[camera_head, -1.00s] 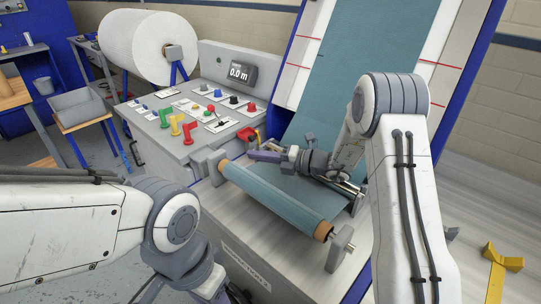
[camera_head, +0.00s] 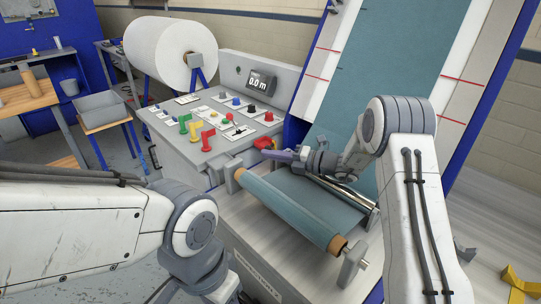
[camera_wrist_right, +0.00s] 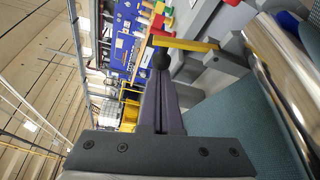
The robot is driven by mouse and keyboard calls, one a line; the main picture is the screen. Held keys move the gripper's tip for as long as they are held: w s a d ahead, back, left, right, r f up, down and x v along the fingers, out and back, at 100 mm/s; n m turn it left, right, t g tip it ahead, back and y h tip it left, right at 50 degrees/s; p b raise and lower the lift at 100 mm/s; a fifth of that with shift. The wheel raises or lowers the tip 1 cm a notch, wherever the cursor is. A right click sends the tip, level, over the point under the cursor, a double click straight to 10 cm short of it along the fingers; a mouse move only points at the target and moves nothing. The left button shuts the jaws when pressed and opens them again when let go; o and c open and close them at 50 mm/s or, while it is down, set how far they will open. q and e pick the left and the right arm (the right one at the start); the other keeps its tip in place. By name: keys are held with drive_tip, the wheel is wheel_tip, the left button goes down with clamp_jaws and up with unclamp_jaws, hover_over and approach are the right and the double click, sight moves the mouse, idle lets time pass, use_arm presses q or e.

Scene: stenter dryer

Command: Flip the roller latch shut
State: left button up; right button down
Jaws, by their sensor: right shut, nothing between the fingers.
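The roller latch looks like a yellow bar (camera_wrist_right: 190,44) with a black ball knob (camera_wrist_right: 161,59), seen in the right wrist view by a grey block. It is too small and partly hidden in the head view to tell its exact position. My right gripper (camera_head: 272,155) is shut and empty, over the far left end of the teal cloth roller (camera_head: 292,212). In the right wrist view its shut fingertips (camera_wrist_right: 161,76) are right at the black knob; I cannot tell whether they touch. My left arm comes in at lower left; its fingers are out of view.
A control panel (camera_head: 207,122) with coloured levers and a red button (camera_head: 265,142) stands left of the gripper. A shiny metal bar (camera_head: 345,191) lies behind the roller. A grey end bracket (camera_head: 353,265) holds the roller's near end. A yellow piece (camera_head: 520,282) lies at right.

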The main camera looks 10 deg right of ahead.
use_arm(q)
drive_tip(key=shift+r+p, duration=0.4)
drive_tip(key=shift+r, duration=0.05)
use_arm(e)
drive_tip(key=shift+w+d+r+m, duration=0.1)
drive_tip(key=shift+r+m, duration=0.1)
drive_tip(key=shift+m, duration=0.1)
